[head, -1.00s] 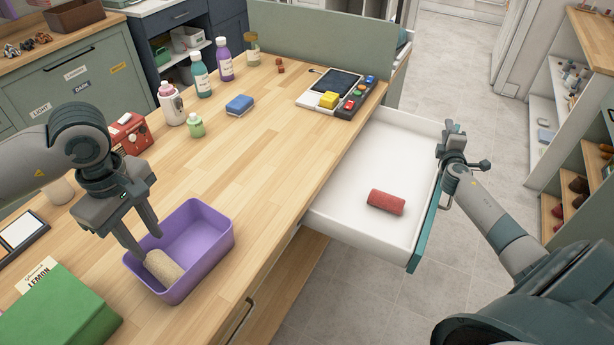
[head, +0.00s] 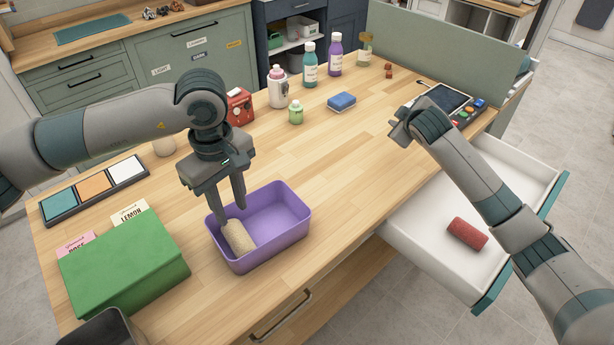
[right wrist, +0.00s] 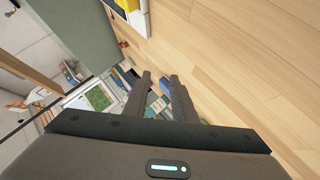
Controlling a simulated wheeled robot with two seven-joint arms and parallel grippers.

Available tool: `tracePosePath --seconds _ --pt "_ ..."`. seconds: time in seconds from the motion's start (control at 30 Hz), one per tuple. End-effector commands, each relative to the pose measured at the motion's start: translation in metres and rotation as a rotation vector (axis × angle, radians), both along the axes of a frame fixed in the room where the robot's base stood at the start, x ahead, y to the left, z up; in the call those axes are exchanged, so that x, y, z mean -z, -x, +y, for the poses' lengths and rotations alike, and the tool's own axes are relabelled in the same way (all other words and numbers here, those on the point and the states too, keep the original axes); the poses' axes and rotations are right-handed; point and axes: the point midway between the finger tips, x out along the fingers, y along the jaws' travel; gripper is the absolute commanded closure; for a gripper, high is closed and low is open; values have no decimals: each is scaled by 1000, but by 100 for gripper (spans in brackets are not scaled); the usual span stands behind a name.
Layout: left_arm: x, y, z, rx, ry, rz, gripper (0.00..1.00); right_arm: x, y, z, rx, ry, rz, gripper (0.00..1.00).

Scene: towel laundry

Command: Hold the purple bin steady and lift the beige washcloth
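The purple bin (head: 290,232) stands on the wooden table in the head view. The beige washcloth (head: 238,238) is rolled up and lies inside it at the left end. My left gripper (head: 232,212) points down over that end, its two fingers apart and their tips just above or beside the washcloth. I cannot tell whether they touch it. My right gripper (head: 398,127) is over the table's right part, away from the bin. In the right wrist view its two fingers (right wrist: 158,80) are apart with nothing between them.
A white drawer (head: 420,228) stands open at the right with a red rolled towel (head: 467,234) in it. A green box (head: 125,262) lies left of the bin. Bottles (head: 310,68) and a blue sponge (head: 342,102) stand farther back. The table right of the bin is clear.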

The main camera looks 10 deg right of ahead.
Motion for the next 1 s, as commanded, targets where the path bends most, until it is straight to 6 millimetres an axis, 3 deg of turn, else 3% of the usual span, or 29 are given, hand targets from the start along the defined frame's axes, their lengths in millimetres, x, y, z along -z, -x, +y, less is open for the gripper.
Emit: tracePosePath --seconds 0.1,0.27,0.47,0.6,0.8,1.0 --pt "0 0 0 0 0 0 69 -19 -1 60 -107 -32 49 76" --pt "0 0 0 0 0 0 69 -39 13 134 -263 -47 137 76" --pt "0 0 0 0 0 0 69 -62 53 221 -483 -16 273 76" --pt "0 0 0 0 0 0 69 -75 96 273 -655 52 388 76" --pt "0 0 0 0 0 0 69 -86 171 316 -888 207 573 76" --pt "0 0 0 0 0 0 69 -92 237 322 -1064 387 754 76"
